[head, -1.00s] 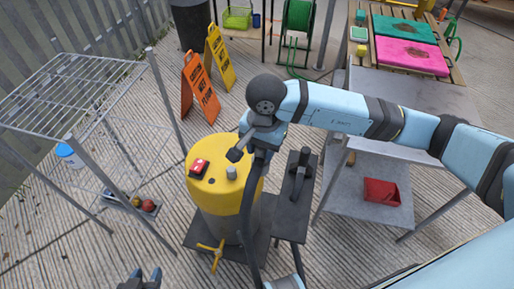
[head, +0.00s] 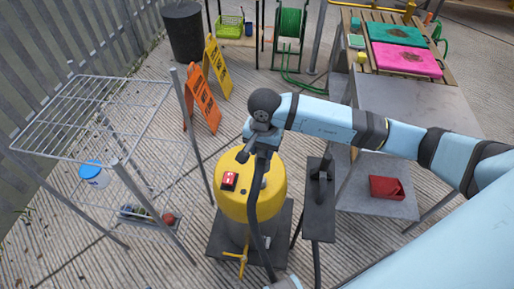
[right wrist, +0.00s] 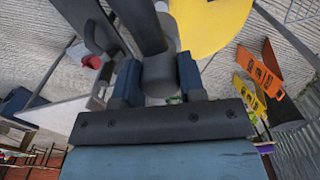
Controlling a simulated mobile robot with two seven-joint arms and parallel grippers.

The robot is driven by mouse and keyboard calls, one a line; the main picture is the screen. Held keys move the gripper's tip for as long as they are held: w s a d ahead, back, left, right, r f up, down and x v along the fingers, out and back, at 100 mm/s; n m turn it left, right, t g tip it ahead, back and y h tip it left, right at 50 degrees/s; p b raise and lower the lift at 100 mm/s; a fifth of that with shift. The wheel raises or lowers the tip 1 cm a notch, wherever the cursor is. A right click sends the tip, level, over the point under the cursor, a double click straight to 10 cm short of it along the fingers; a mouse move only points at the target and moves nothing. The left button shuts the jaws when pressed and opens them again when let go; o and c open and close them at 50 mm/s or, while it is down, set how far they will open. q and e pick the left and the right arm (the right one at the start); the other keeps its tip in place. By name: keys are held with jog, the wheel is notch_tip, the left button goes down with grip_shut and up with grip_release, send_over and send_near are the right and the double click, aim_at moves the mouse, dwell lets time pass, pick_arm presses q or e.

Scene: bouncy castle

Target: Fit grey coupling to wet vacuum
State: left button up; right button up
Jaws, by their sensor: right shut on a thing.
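The wet vacuum (head: 240,207) stands in the middle of the head view, with a yellow lid, a red switch (head: 229,181) and a yellow tap (head: 243,262) low at the front. Its lid also shows at the top of the right wrist view (right wrist: 212,25). My right gripper (head: 258,152) is above the lid. In the right wrist view it (right wrist: 157,80) is shut on the grey coupling (right wrist: 158,76), which carries a black hose (right wrist: 138,22). In the head view the hose (head: 254,218) hangs down across the vacuum, and the coupling is mostly hidden. I cannot tell whether the coupling touches the lid. My left gripper is out of view.
A narrow dark stand (head: 319,212) is close right of the vacuum. A wire rack (head: 90,115) stands left; orange (head: 203,100) and yellow (head: 217,68) signs stand behind. A metal table (head: 415,112) is right, with a red container (head: 388,189) on its lower shelf.

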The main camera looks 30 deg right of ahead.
jog(key=shift+f, duration=0.1)
jog(key=shift+f+b, duration=0.35)
jog(key=shift+f, duration=0.25)
jog(key=shift+f+b, duration=0.3)
jog(key=shift+f, duration=0.3)
jog(key=shift+f+b, duration=0.65)
jog(key=shift+f, duration=0.95)
jog(key=shift+f+b, duration=0.45)
jog(key=shift+b, duration=0.45)
jog(key=shift+f+b, duration=0.5)
jog(key=shift+b, duration=0.4)
